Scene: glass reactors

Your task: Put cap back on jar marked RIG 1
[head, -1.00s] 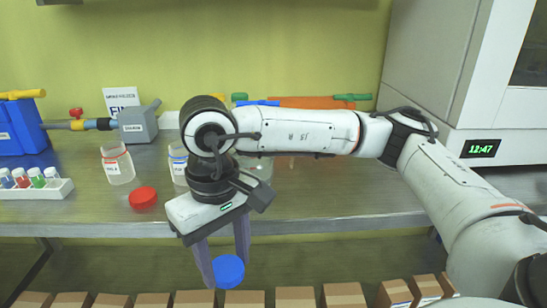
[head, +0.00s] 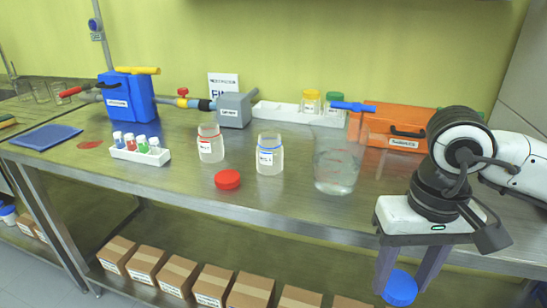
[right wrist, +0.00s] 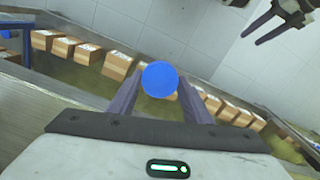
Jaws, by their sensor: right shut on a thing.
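My right gripper (head: 402,284) is shut on a blue cap (head: 400,289), held out in front of the bench edge. The cap also shows between the fingers in the right wrist view (right wrist: 159,78). Two clear open jars stand on the bench: one with a red band (head: 210,145) and one with a blue band (head: 269,157). Their label writing is too small to read. A red cap (head: 227,179) lies on the bench in front of them. My left gripper (right wrist: 258,30) shows only in the right wrist view, top right, its fingers apart and empty.
A large clear beaker (head: 337,165) with liquid stands right of the jars. A white vial rack (head: 140,154) is at left. An orange case (head: 395,128) and a white tray (head: 275,113) stand behind. Cardboard boxes (head: 210,284) line the shelf below.

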